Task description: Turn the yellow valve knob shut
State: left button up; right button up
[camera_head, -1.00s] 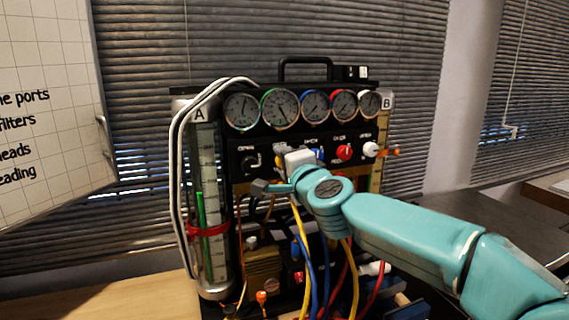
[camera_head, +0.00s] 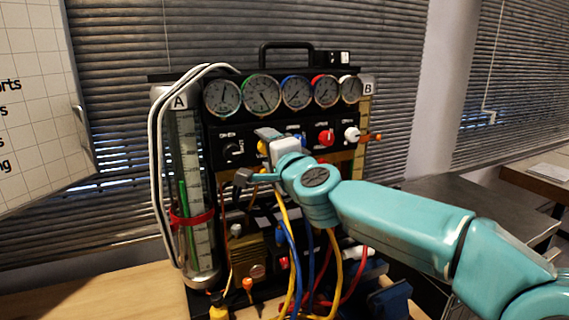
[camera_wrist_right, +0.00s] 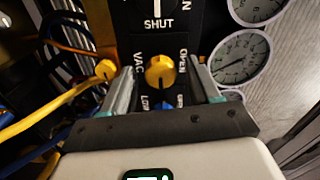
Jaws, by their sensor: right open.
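The yellow valve knob (camera_head: 262,147) is on the black panel under the gauges, mostly hidden behind my gripper in the head view. In the right wrist view the yellow knob (camera_wrist_right: 160,72) shows whole, with OPEN lettering to its right and VAC to its left. My right gripper (camera_head: 267,136) is at the panel. In the right wrist view my right gripper (camera_wrist_right: 164,84) is open, with one finger on each side of the knob and a visible gap on both sides. My left gripper is not in view.
A red knob (camera_head: 326,138) and a white knob (camera_head: 353,133) sit right of my gripper, a black knob (camera_head: 233,150) left. Several gauges (camera_head: 262,94) line the panel above. Yellow and blue hoses (camera_head: 291,250) hang below. A clear tube (camera_head: 190,165) stands at left.

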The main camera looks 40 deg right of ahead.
jog(key=p+v, duration=0.2)
jog(key=v, duration=1.3)
jog(key=shift+s+d, duration=0.1)
jog(key=shift+s, duration=0.05)
